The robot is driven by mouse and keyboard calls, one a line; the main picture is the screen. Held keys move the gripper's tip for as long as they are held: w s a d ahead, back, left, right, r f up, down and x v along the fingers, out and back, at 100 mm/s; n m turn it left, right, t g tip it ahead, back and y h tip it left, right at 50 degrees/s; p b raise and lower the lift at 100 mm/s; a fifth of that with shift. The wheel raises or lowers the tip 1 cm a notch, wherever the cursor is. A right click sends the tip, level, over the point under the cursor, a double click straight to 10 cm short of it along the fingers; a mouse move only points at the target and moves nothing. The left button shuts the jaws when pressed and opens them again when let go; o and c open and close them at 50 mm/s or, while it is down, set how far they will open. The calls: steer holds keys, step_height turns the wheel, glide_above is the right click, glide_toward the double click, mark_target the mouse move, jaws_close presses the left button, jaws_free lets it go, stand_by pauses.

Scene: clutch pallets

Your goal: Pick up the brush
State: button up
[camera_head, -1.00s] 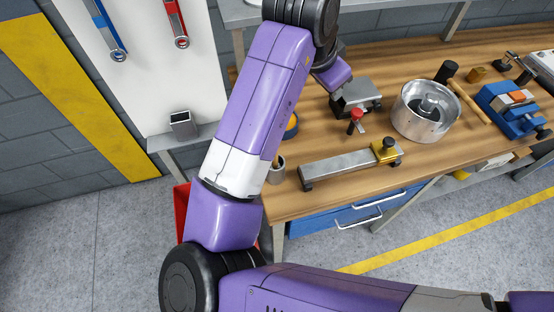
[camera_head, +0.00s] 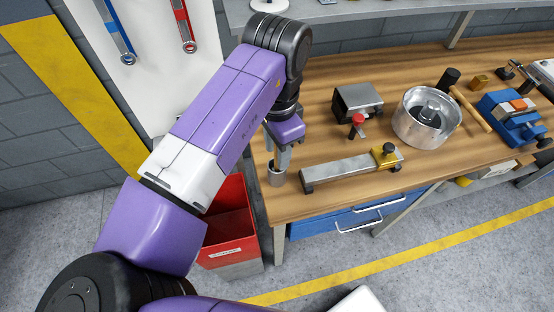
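My gripper (camera_head: 280,154) points down at the left end of the wooden workbench, directly over a small metal cup (camera_head: 276,179). Its fingers are at the cup's mouth, and they are too small and partly covered to tell whether they are open or shut. No brush can be clearly made out. A thin upright handle showed in the cup earlier, but the gripper now covers that spot, and I cannot tell whether the handle is between the fingers.
A metal bar with a brass block (camera_head: 345,168) lies right of the cup. A grey block (camera_head: 357,101), a red-topped part (camera_head: 358,120), a round metal housing (camera_head: 425,118), a wooden handle (camera_head: 472,108) and a blue vise (camera_head: 513,116) stand farther right. A red bin (camera_head: 228,225) is below the bench's left end.

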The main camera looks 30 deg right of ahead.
steer(key=shift+f, duration=0.95)
jaws_close()
steer(key=shift+r, duration=0.15)
step_height(320, 180, up, 20)
steer(key=b, duration=0.1)
stand_by(1.8)
